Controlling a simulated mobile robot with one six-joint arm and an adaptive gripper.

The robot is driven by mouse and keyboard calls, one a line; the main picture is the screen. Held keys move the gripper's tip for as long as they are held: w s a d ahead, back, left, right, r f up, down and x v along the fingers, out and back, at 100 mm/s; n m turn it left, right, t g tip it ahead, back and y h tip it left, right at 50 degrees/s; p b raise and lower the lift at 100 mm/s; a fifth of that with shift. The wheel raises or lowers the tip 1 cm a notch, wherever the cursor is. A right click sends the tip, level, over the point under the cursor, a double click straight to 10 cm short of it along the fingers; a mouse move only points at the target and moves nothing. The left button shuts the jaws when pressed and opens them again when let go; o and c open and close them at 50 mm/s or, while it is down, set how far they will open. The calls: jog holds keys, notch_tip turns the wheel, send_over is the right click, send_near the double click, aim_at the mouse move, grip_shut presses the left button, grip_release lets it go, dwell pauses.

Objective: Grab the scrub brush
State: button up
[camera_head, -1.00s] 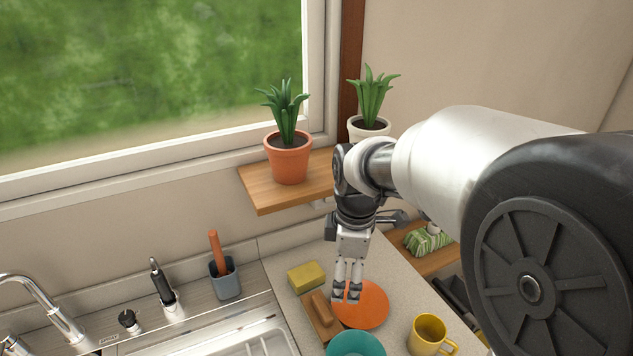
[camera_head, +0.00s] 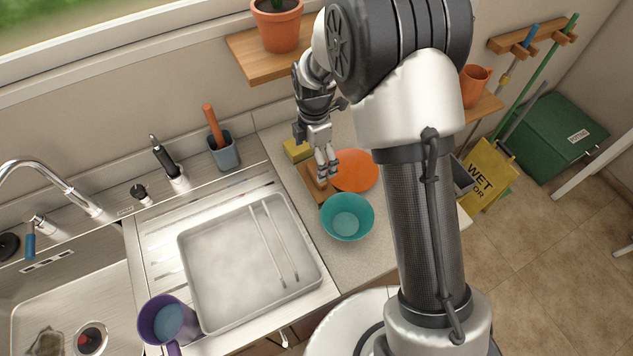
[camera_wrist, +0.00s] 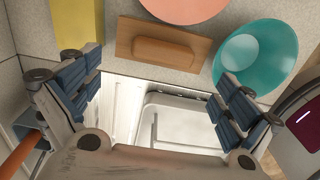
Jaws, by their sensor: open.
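The scrub brush appears to be the flat wooden block with a raised wooden grip (camera_head: 313,184), lying on the counter between a yellow sponge (camera_head: 297,149) and a teal bowl (camera_head: 347,217). It also shows whole in the wrist view (camera_wrist: 163,45), beyond my fingers, with its long side across the picture. My gripper (camera_head: 327,171) hangs above the counter, its fingers partly covering the brush in the head view. In the wrist view my gripper (camera_wrist: 158,82) has its fingers wide apart, with nothing between them. The brush's underside is hidden.
An orange plate (camera_head: 357,172) lies close beside the brush. A grey holder (camera_head: 223,152) with an orange-handled tool stands left of the sponge. A drying tray (camera_head: 225,275) and a purple mug (camera_head: 168,322) are nearer. A wooden shelf (camera_head: 250,54) with a potted plant is above.

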aim_at(316, 173)
jog(key=shift+d+f+b, duration=0.15)
jog(key=shift+f+b, duration=0.15)
jog(key=shift+f, duration=1.45)
jog(key=shift+d+f+b, duration=0.1)
jog(key=shift+f+b, duration=0.2)
jog(key=shift+f, duration=1.45)
jog(key=shift+s, duration=0.1)
jog(key=shift+c, duration=0.3)
jog(key=c, duration=1.2)
jog(key=shift+r, duration=0.1)
